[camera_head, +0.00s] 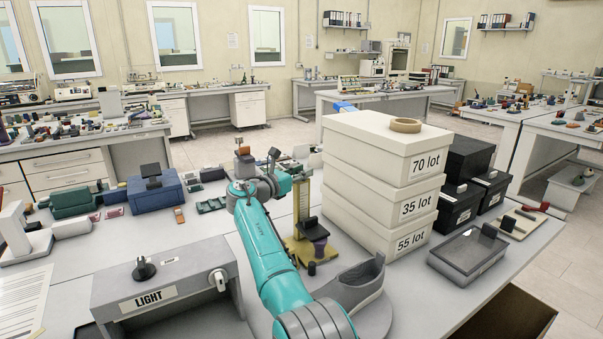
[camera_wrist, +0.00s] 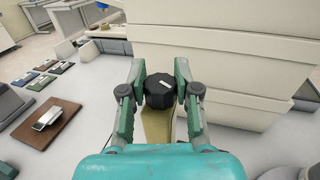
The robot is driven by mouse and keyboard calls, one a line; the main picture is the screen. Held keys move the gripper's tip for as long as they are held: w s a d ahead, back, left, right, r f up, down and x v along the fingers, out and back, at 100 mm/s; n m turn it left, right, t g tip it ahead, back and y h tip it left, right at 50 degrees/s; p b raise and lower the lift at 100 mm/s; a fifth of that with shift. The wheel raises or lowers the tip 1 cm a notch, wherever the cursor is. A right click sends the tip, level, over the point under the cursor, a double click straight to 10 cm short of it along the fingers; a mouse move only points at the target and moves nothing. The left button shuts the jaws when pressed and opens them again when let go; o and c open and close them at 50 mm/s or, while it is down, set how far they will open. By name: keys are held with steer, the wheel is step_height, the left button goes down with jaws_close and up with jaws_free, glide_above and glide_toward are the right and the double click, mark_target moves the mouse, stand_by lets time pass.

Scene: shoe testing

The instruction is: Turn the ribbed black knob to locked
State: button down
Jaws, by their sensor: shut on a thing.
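The ribbed black knob (camera_wrist: 160,91) shows in the middle of the wrist view, with a small white mark on its face. My gripper (camera_wrist: 160,77) has one finger on each side of the knob and is shut on it. Below the knob is part of an olive-yellow stand (camera_wrist: 158,126). In the head view, the olive stand (camera_head: 301,251) with its upright scale is just right of my arm's end. No locked marking is readable.
White stacked boxes (camera_head: 372,208) stand close to the right of the stand, and fill the back of the wrist view. A grey LIGHT box (camera_head: 203,283) is at front left, a blue box (camera_head: 155,188) behind it. A grey shoe-shaped piece (camera_head: 352,284) lies in front of the stand.

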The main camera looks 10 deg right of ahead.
mark_target(301, 171)
steer(key=shift+f+g, duration=0.1)
steer(key=shift+g, duration=0.2)
stand_by(0.4)
steer(key=c, duration=0.8)
jaws_free()
step_height(301, 171, up, 10)
steer(key=shift+r, duration=0.1)
